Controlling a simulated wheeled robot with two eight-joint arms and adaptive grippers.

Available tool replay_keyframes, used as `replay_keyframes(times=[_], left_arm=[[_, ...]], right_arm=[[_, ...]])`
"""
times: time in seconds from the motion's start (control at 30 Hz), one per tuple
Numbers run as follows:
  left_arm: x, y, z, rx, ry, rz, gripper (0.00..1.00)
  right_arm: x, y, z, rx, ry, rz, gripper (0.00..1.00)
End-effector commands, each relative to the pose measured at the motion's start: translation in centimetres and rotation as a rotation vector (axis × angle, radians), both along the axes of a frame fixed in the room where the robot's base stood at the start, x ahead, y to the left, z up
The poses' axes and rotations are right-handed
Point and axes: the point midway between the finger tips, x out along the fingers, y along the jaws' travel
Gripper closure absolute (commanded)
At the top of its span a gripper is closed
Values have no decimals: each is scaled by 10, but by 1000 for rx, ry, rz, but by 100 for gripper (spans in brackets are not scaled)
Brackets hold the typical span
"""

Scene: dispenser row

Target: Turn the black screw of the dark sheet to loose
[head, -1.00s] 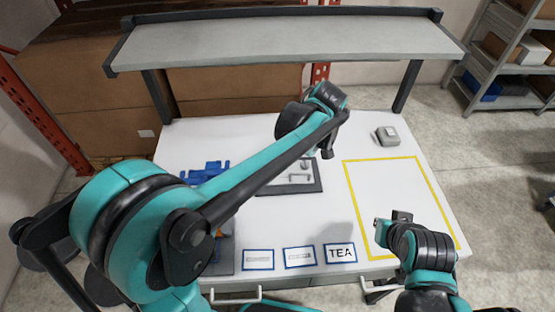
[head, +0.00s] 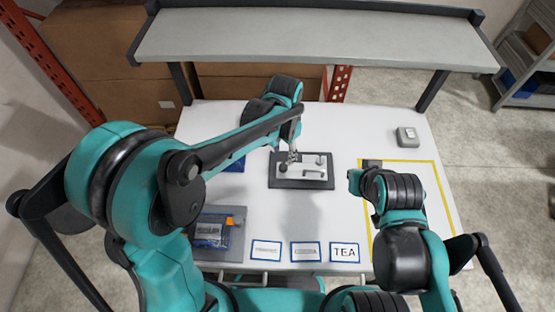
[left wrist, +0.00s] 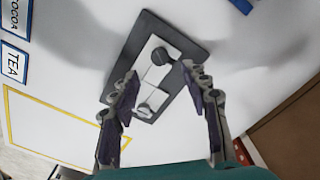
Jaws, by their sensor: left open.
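The dark sheet (head: 275,184) lies on the white table with a light plate and fittings on it. In the left wrist view the dark sheet (left wrist: 195,40) shows a round black screw (left wrist: 160,56) near its upper part and a pale knob (left wrist: 144,110) lower down.
A grey tray (head: 236,250) with an orange and blue item (head: 212,231) lies front left. A small grey device (head: 407,136) sits back right. A shelf (head: 310,40) spans above the back.

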Motion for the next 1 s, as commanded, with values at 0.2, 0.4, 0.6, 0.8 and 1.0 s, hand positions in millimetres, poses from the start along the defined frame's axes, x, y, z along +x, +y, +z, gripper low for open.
replay_keyframes(times=[0.2, 0.4, 0.6, 0.8, 1.0], left_arm=[[0, 0, -35, 0, 0, 0, 54], [0, 0, -64, 0, 0, 1, 54], [0, 0, -74, 0, 0, 2, 54], [0, 0, -74, 1, 1, 2, 54], [0, 0, -74, 1, 0, 2, 100]], right_arm=[[0, 0, -11, 0, 0, 0, 100], [0, 0, -18, 0, 0, 0, 100], [0, 0, -20, 0, 0, 0, 100], [0, 0, -19, 0, 0, 0, 100], [0, 0, -20, 0, 0, 0, 100]])
